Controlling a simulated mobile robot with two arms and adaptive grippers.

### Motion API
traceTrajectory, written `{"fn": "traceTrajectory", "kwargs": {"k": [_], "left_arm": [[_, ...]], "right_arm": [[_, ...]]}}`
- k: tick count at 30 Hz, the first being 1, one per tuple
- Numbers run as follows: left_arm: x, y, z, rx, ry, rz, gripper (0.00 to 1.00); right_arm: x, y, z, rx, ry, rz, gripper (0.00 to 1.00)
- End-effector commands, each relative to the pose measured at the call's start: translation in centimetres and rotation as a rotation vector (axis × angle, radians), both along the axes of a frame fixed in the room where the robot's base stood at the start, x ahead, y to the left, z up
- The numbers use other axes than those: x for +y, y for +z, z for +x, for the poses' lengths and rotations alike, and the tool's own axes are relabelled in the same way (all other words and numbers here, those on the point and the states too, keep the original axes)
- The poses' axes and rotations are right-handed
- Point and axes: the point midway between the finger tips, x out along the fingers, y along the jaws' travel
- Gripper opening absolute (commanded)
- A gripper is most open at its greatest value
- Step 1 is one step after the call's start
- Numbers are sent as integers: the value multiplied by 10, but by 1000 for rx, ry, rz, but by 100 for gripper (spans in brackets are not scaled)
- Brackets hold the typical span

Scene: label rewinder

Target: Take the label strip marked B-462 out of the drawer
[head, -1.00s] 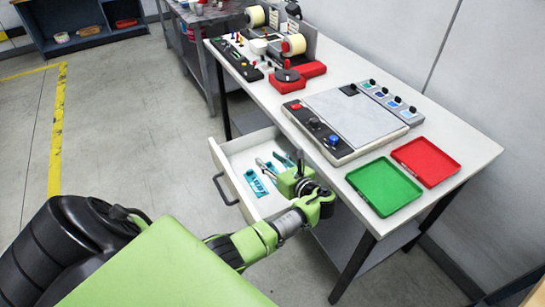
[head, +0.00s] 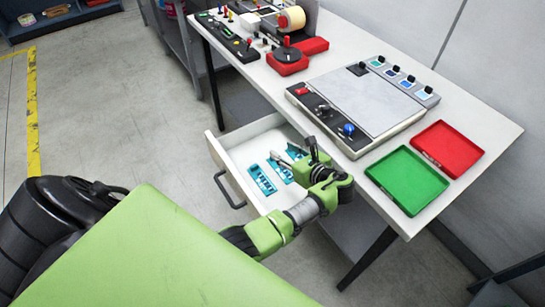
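An open white drawer (head: 228,151) with a dark handle sticks out below the worktable. Several teal label strips lie inside, one at the left (head: 262,179) and another beside it (head: 279,171). Part of a further strip shows behind these. Their markings are too small to read, so I cannot tell which is B-462. My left gripper (head: 290,159) is over the right part of the drawer, with its wrist at the drawer's right side. Its fingers are small and partly hidden, and I cannot tell whether they hold anything. My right gripper is not in view.
On the worktable (head: 465,113) are a grey control panel (head: 372,103), a green tray (head: 407,181), a red tray (head: 447,149) and the label rewinder (head: 288,55). Both trays look empty. The floor left of the drawer is clear.

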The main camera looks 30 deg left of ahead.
Motion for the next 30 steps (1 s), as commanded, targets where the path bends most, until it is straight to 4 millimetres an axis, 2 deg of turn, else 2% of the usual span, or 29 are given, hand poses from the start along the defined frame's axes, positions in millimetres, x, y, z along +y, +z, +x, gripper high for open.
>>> {"fn": "traceTrajectory", "kwargs": {"k": [1,16,20,30], "left_arm": [[0,-12,0,0,0,0,39],[0,-69,0,0,0,0,39],[5,-73,2,1,1,1,39],[35,-85,18,1,1,2,39]], "right_arm": [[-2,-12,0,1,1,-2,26],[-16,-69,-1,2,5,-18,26],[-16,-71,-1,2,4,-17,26],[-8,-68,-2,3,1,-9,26]]}}
